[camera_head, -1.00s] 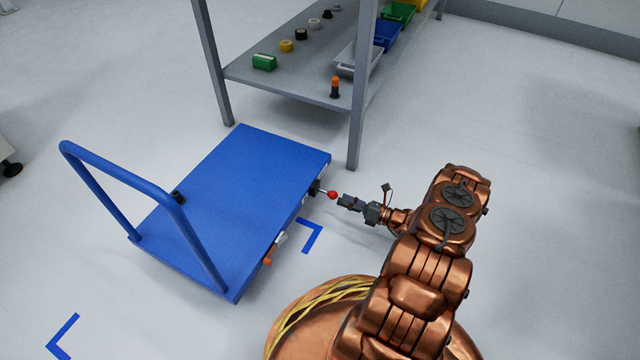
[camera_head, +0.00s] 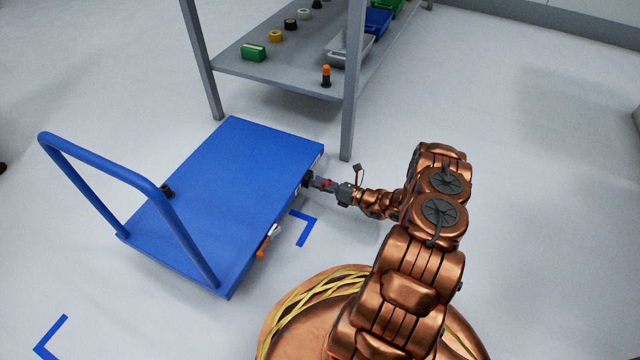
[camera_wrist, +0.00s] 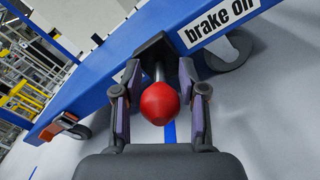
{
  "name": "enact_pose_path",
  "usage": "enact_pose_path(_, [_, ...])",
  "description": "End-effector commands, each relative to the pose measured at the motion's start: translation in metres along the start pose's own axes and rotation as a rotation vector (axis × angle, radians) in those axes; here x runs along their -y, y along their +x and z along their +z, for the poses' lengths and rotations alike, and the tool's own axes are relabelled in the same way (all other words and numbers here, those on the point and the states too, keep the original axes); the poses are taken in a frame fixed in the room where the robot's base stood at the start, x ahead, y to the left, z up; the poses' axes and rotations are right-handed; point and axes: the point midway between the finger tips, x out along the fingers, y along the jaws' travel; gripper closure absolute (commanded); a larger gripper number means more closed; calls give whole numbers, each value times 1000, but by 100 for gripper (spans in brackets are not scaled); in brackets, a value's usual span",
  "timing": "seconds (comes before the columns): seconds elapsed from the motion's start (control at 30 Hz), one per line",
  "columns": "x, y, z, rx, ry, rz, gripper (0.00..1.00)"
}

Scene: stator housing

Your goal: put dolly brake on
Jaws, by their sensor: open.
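The blue dolly (camera_head: 225,190) stands on the floor with its push handle on the left. The brake lever has a red ball knob (camera_wrist: 160,103) on a metal rod, which comes out of a dark bracket (camera_wrist: 154,50) on the dolly's edge. A white label on that edge reads "brake on" (camera_wrist: 219,20), its end partly cut off. My gripper (camera_wrist: 163,92) is open, with one finger on each side of the knob; I cannot tell whether either touches it. In the head view my gripper (camera_head: 318,184) is at the dolly's right edge and mostly hides the knob.
A grey shelf table (camera_head: 285,76) with bins and small items stands behind the dolly; one leg (camera_head: 349,110) is close to my gripper. An orange-tipped lever (camera_head: 262,246) is on the dolly's near edge. Blue tape corners (camera_head: 303,228) mark the floor. Floor to the right is clear.

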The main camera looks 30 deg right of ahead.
Motion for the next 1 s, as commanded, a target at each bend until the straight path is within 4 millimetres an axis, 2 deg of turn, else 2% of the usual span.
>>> enact_pose_path(0.13, [0, 0, 0, 0, 0, 0, 60])
enact_pose_path(0.5, [0, 0, 0, -1, 0, 0, 99])
enact_pose_path(1.0, [1, -2, 1, 1, 0, -2, 100])
